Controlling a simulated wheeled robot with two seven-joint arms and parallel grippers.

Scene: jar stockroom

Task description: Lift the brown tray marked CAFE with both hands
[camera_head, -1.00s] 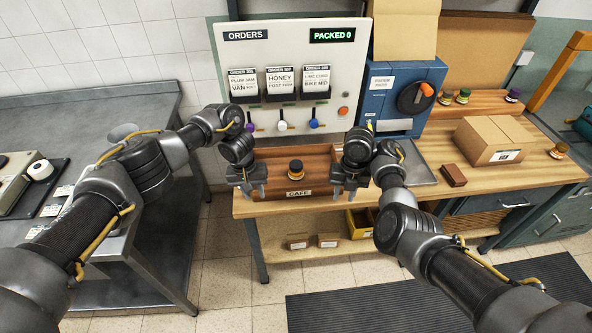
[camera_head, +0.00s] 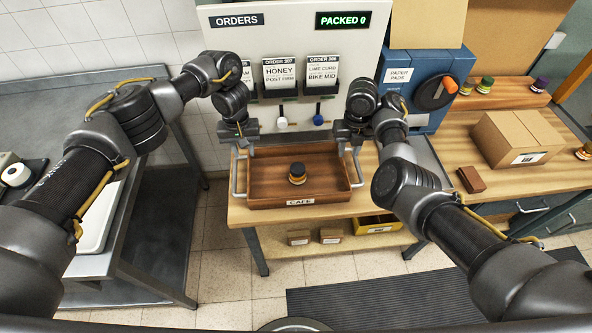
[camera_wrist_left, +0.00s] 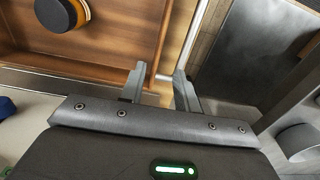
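The brown tray marked CAFE (camera_head: 262,199) lies flat on the wooden bench, with a pale metal handle at each short end. A small dark-lidded jar with a yellowish band (camera_head: 297,175) stands in it. My left gripper (camera_head: 241,148) is at the back of the left handle (camera_head: 239,175). In the left wrist view its two fingers (camera_wrist_left: 161,84) are apart, with the handle's end (camera_wrist_left: 193,42) close to the right finger and the tray wall beside the left one. My right gripper (camera_head: 349,149) is above the back of the right handle (camera_head: 354,167), its fingers apart.
The orders panel (camera_head: 290,45) stands right behind the tray. The blue paper pads machine (camera_head: 398,92) and a cardboard box (camera_head: 517,138) are to the right, with a small brown block (camera_head: 469,179) on the bench. A metal table (camera_head: 185,215) is at left.

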